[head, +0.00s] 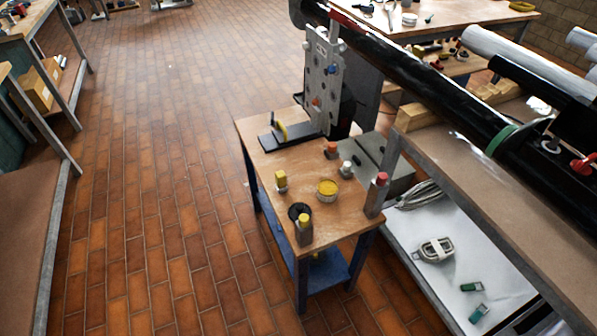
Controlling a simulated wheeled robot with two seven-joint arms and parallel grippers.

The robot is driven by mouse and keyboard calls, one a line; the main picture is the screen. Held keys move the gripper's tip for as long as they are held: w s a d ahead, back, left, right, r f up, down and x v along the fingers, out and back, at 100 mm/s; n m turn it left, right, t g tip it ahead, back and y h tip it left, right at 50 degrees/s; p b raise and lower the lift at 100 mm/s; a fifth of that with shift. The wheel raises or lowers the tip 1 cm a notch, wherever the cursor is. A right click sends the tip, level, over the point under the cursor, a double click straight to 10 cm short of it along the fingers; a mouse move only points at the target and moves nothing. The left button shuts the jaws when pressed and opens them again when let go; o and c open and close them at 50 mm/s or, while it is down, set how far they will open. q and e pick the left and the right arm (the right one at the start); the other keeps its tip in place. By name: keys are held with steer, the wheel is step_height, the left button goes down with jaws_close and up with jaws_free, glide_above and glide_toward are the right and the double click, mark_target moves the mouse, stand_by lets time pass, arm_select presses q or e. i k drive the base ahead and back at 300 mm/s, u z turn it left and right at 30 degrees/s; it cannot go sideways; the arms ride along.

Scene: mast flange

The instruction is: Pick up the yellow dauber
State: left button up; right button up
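A small wooden-topped table (262,165) with blue legs stands in the middle of the view. Two small grey pieces with yellow tops stand on it: one (281,181) near the left edge, and a taller one (304,230) at the front corner. I cannot tell for sure which is the yellow dauber. A round cup with yellow contents (327,190) stands between them and the right side. A dark ring-shaped thing (299,211) is beside the front yellow-topped piece. Neither of my grippers is in view.
Red-topped pieces (380,184) and a white-topped one (346,168) stand on the table's right side. A grey upright panel (324,85) rises behind. A long black mast (440,85) crosses the right bench. Brick floor (170,200) lies clear to the left.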

mark_target(281, 178)
steer(key=z, duration=0.55)
steer(key=k, duration=1.3)
steer(key=u, duration=0.4)
steer(key=i, duration=0.85)
steer(key=u, duration=0.55)
steer(key=i, duration=1.2)
steer(key=z, duration=0.7)
